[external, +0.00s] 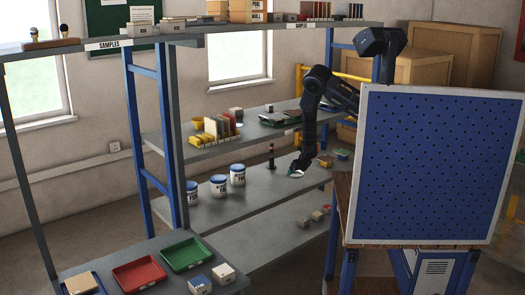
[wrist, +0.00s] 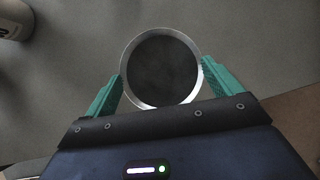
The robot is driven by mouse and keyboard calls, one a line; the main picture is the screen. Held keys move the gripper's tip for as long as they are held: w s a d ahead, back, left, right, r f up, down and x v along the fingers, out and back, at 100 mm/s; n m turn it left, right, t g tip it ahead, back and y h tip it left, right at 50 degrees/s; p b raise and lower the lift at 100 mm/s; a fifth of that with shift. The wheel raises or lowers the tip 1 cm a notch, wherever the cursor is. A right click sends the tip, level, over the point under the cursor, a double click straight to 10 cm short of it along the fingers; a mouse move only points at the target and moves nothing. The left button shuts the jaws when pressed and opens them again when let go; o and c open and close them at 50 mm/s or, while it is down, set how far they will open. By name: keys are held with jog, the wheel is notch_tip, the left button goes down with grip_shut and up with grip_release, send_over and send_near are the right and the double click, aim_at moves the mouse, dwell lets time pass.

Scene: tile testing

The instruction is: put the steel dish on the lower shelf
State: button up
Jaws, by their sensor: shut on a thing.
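My gripper (wrist: 162,90) has teal fingers on both sides of the round steel dish (wrist: 190,52) in the wrist view, shut on it at its near side. The dish has a bright rim and a dark inside. In the external view my gripper (external: 294,174) and the dish (external: 297,173) are small, at the right part of a grey shelf (external: 258,200). I cannot tell whether the dish touches that shelf. A lower shelf (external: 270,236) runs below it, with a few small blocks at its right end.
Several white-and-blue tubs (external: 218,186) stand left on the same shelf as the gripper. A dark upright object (external: 271,160) stands just behind-left of my gripper. Small coloured blocks (external: 341,154) lie to its right. A blue perforated panel (external: 432,165) stands at the front right.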

aim_at(296, 184)
jog(key=shift+w, duration=0.25)
jog(key=shift+f, duration=2.4)
jog(key=shift+f, duration=0.1)
jog(key=o, duration=0.7)
jog(key=v, duration=1.2)
jog(key=shift+d, duration=0.1)
